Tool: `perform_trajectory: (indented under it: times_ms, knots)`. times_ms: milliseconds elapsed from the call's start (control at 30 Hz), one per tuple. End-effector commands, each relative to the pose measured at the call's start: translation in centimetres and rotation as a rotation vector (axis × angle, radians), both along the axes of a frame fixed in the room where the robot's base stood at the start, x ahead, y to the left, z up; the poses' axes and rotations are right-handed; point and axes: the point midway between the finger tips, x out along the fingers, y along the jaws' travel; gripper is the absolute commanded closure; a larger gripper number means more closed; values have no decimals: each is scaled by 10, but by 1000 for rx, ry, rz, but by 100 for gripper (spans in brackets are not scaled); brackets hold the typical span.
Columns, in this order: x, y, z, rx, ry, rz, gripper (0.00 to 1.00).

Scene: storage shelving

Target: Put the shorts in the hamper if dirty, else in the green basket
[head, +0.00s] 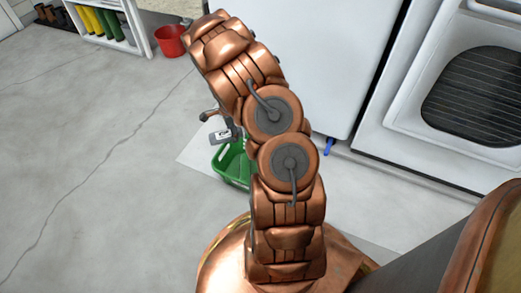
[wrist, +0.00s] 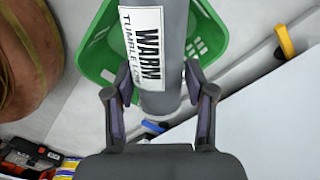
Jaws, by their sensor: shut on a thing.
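My gripper (wrist: 158,85) is shut on a grey, narrow thing (wrist: 175,20), seemingly the shorts, with a white label reading "WARM" and "TUMBLE LOW". I see no clear stain on the part that shows; much of it is out of view. In the head view the grey thing with its label (head: 220,136) is small and partly behind my arm. The green basket (head: 233,165) stands on the floor just below it, partly hidden by my arm. In the wrist view the basket (wrist: 212,38) lies behind the grey thing. I cannot make out a hamper.
A white appliance with a dark ribbed round door (head: 478,100) stands at the right, beside a large white cabinet (head: 330,60). A red bucket (head: 171,41) and a white shelf (head: 139,38) with yellow and green boots are at the upper left. The left floor is clear.

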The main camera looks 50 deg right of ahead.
Motion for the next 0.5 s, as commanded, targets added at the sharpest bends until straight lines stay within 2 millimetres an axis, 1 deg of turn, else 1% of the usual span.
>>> perform_trajectory:
  times_ms: [33,100,200,333,500]
  knots:
    - [-16,-13,-20,2,4,-96,86]
    - [-35,-27,-37,4,6,-218,86]
    - [-57,-43,-57,1,3,-359,86]
    - [-77,-56,-73,1,1,-480,86]
    - [-87,-62,-82,-1,-2,-542,86]
